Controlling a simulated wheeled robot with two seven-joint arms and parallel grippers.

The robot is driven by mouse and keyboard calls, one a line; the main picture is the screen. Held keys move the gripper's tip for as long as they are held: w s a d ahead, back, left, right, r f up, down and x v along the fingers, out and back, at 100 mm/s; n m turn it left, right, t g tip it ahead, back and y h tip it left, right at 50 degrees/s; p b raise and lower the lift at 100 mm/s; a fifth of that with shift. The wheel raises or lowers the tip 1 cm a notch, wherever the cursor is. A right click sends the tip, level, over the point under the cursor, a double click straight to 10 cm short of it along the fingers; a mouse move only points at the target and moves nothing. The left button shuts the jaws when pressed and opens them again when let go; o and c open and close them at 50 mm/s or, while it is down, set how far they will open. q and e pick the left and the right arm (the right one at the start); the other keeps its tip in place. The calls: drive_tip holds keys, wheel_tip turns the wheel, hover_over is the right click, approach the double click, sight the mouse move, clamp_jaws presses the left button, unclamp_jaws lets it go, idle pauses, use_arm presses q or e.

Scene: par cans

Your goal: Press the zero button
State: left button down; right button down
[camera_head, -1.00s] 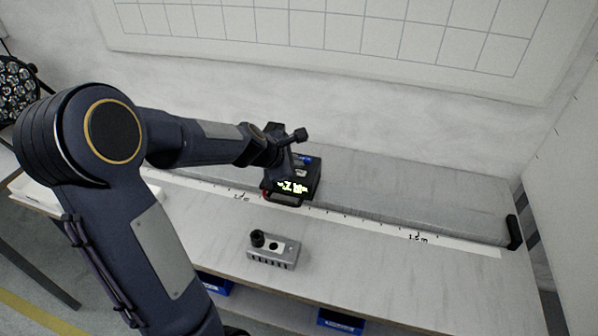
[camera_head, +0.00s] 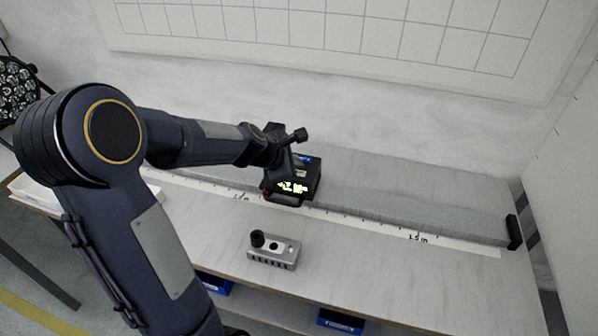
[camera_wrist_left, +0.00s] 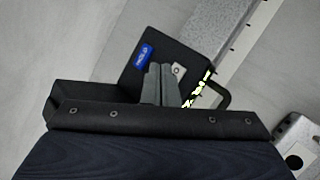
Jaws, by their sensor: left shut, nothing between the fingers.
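A black device (camera_head: 310,178) with a lit yellow-green display (camera_head: 292,187) sits on the grey raised strip by the ruler. In the left wrist view the black device (camera_wrist_left: 190,62) shows a blue labelled patch (camera_wrist_left: 143,54) and a small light grey button-like square (camera_wrist_left: 178,70). I cannot read which button is the zero one. My left gripper (camera_wrist_left: 162,70) is shut and empty, with its fingertips over the device's top close to the light square. Whether they touch it I cannot tell. In the head view my left gripper (camera_head: 296,160) partly covers the device. My right gripper is not in view.
A grey metal block (camera_head: 273,252) with a black knob stands on the bench in front. A white ruler strip (camera_head: 375,229) runs along the raised strip (camera_head: 420,200). Blue bins (camera_head: 340,321) sit below the bench. The bench's right part is clear.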

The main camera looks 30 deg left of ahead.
use_arm(q)
drive_tip(key=shift+f, duration=0.15)
drive_tip(key=shift+f+b, duration=0.3)
drive_tip(key=shift+b, duration=0.05)
drive_tip(key=shift+f+b, duration=0.4)
drive_tip(key=shift+f, duration=0.05)
idle(0.6)
drive_tip(key=shift+r, duration=0.1)
drive_tip(key=shift+r+p, duration=0.75)
drive_tip(key=shift+p, duration=0.15)
drive_tip(key=shift+r, duration=0.1)
wheel_tip(320, 180, up, 5)
drive_tip(key=p, duration=0.5)
